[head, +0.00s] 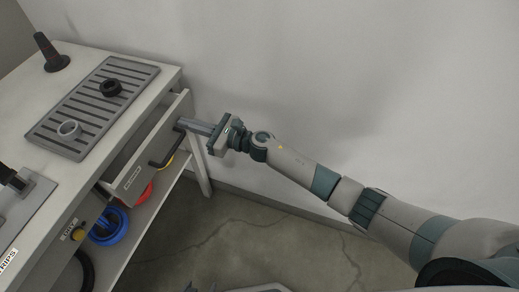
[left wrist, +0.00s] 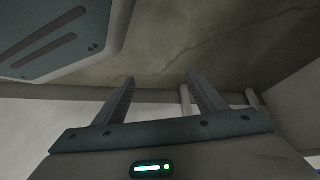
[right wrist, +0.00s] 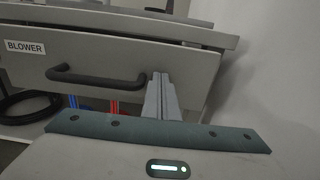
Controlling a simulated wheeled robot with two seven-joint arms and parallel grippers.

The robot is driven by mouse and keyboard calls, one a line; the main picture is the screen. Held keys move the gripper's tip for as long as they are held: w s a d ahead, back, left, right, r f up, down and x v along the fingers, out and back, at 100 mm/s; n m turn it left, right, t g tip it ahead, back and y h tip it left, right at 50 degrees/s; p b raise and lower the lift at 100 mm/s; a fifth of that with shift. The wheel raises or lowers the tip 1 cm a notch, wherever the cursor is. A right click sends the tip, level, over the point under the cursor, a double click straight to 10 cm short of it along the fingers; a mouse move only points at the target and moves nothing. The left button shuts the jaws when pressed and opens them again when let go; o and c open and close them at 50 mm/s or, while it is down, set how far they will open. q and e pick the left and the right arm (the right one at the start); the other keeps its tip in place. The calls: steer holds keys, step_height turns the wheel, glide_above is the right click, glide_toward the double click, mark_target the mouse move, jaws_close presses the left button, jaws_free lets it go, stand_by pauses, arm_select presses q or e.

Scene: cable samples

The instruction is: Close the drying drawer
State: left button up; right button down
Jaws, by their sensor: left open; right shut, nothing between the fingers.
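The drying drawer (head: 128,183) is under the worktop and stands partly out. Its grey front has a black bar handle (head: 168,147) and, in the right wrist view, a "BLOWER" label (right wrist: 25,47). My right gripper (head: 182,124) is shut and empty. Its fingertips are at the drawer front (right wrist: 190,65), just right of the handle (right wrist: 95,77) in the right wrist view; I cannot tell whether they touch it. My left gripper (left wrist: 158,92) is open and empty in the left wrist view, away from the drawer.
A dark cone-shaped stand (head: 52,55) is at the back. A blue coil (head: 110,226) lies on the shelf below. A wall closes off the right.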

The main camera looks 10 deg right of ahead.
steer(key=b+x, duration=0.2)
steer(key=x, duration=0.4)
steer(key=shift+w+a+f+b, duration=0.1)
steer(key=shift+a+b, duration=0.15)
steer(key=shift+b, duration=0.1)
arm_select(q)
steer(key=s+a+f+g, duration=0.1)
steer(key=s+a+f+g+y, duration=0.1)
steer(key=s+a, duration=0.1)
steer(key=shift+a+f+g, duration=0.1)
steer(key=shift+f+g, duration=0.05)
steer(key=shift+g, duration=0.15)
arm_select(e)
steer(key=shift+a+r, duration=0.1)
steer(key=shift+r, duration=0.2)
steer(key=shift+w+r, duration=0.1)
steer(key=shift+r, duration=0.05)
